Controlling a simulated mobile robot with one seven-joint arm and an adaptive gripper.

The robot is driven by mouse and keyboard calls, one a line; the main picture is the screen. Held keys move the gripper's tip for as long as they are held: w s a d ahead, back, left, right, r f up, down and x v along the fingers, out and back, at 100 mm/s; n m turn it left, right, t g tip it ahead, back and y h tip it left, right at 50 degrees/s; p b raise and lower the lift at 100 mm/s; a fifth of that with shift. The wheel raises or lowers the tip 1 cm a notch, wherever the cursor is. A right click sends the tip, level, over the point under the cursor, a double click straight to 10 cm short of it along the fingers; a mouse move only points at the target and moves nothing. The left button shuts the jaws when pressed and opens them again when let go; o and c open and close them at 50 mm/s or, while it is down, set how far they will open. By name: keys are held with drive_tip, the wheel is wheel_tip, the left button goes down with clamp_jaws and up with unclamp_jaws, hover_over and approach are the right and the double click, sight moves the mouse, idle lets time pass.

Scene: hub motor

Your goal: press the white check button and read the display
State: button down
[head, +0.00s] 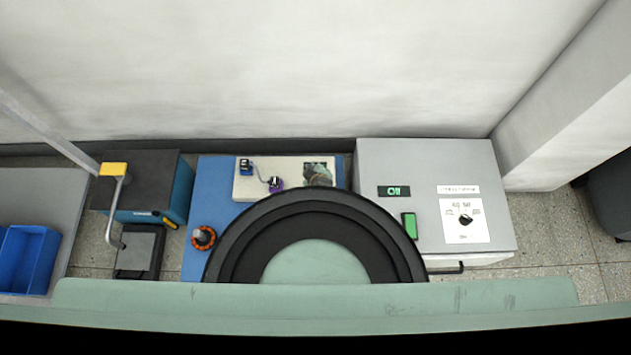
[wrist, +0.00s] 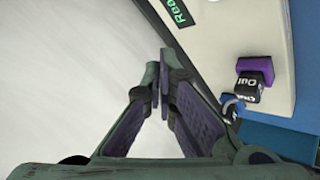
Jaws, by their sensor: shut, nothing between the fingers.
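My gripper (wrist: 162,72) shows in the wrist view with its fingertips together and nothing between them. It is apart from the cream board (wrist: 225,40), which lies to its right in that picture. A small dark display (wrist: 177,12) with green letters starting "Rea" is on the board, cut off by the top edge. In the head view the cream board (head: 245,188) lies on a blue base, and a dark greenish shape covers part of its right end. I cannot make out the white check button in either view.
A purple block (wrist: 253,64) and dark lettered plug (wrist: 254,82) sit on the board's edge. A grey cabinet (head: 380,158) with lit display (head: 394,191), green switch (head: 410,226) and dial (head: 465,219) stands right. A blue bin (head: 28,262) and a yellow-handled lever (head: 114,169) are left.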

drive_tip(key=shift+f+b, duration=3.85)
drive_tip(key=shift+f, duration=0.55)
drive_tip(key=shift+f, duration=0.15)
drive_tip(key=shift+f+b, duration=0.3)
drive_tip(key=shift+b, duration=0.3)
